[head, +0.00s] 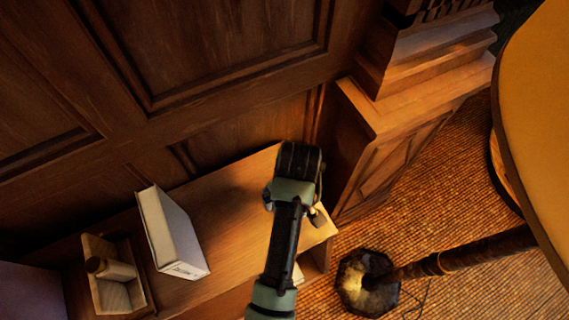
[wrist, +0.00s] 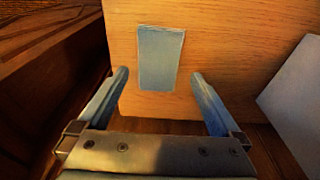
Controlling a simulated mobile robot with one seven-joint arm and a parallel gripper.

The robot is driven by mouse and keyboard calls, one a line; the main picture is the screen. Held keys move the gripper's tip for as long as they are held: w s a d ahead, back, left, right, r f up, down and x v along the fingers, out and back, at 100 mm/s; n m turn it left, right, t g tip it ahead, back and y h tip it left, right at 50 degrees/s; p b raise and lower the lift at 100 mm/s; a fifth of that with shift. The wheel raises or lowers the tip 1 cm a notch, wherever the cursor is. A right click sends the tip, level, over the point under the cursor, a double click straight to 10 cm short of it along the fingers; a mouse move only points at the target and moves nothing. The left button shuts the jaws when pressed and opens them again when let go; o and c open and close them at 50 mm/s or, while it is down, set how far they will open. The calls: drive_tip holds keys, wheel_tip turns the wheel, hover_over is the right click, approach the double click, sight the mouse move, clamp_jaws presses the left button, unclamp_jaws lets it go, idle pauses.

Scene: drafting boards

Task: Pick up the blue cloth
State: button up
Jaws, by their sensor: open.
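The blue cloth (wrist: 160,58) shows in the wrist view as a small, flat, pale blue rectangle lying on the wooden top (wrist: 225,30). My gripper (wrist: 159,75) is open, with one finger to the left of the cloth and one to the right. Nothing is between the fingers except the view of the cloth and wood below. The fingers appear apart from the cloth; their height above it is hard to tell. In the head view my arm reaches over the right part of the wooden top (head: 215,215), and I cannot make out the cloth there.
A white book-like box (head: 172,235) stands left of my arm; its pale side shows at right in the wrist view (wrist: 295,95). A wooden holder with a roll (head: 118,295) is farther left. A panelled wall (head: 210,45) is behind, and a cabinet (head: 385,125) stands right.

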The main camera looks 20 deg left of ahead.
drive_tip(key=shift+w+a+f+p, duration=0.15)
drive_tip(key=shift+f+p, duration=0.1)
drive_tip(key=shift+f, duration=0.55)
drive_tip(key=shift+w+a+f+p, duration=0.15)
drive_tip(key=shift+w+f+p, duration=0.1)
drive_tip(key=shift+f, duration=0.6)
drive_tip(key=shift+w+a+f+p, duration=0.15)
drive_tip(key=shift+f+p, duration=0.1)
drive_tip(key=shift+f, duration=0.55)
drive_tip(key=shift+s, duration=0.1)
drive_tip(key=c, duration=1.1)
drive_tip(key=shift+r, duration=0.15)
wheel_tip(320, 180, up, 10)
drive_tip(key=shift+f+b, duration=0.1)
drive_tip(key=shift+b, duration=0.8)
